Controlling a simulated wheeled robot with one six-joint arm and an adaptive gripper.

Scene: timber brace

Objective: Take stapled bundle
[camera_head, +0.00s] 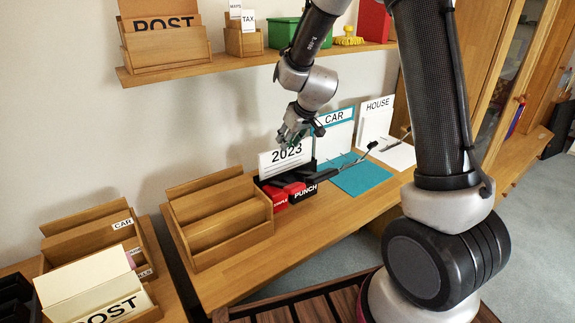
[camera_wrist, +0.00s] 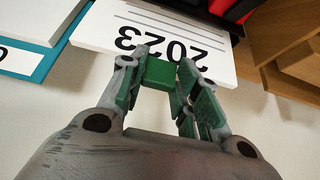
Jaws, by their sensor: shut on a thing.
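The white bundle marked 2023 (camera_head: 274,165) is upright behind the red-and-black stapler (camera_head: 273,196) and punch (camera_head: 299,191) on the wooden desk. In the wrist view, the bundle (camera_wrist: 205,48) appears upside down, with printed lines on its face. My gripper (camera_head: 291,139) is at its top edge, pointing down. In the wrist view, my gripper (camera_wrist: 162,75) has green-padded fingers, shut on the bundle at its edge. The staple itself cannot be made out. I cannot tell whether the bundle's lower edge touches anything, as the stapler and punch hide it.
A wooden sorter (camera_head: 220,222) stands left of the bundle. A blue CAR folder (camera_head: 334,138) and a white HOUSE folder (camera_head: 374,122) stand to the right, with clipboards before them. A shelf (camera_head: 200,67) with boxes hangs above. A POST box (camera_head: 95,290) stands at lower left.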

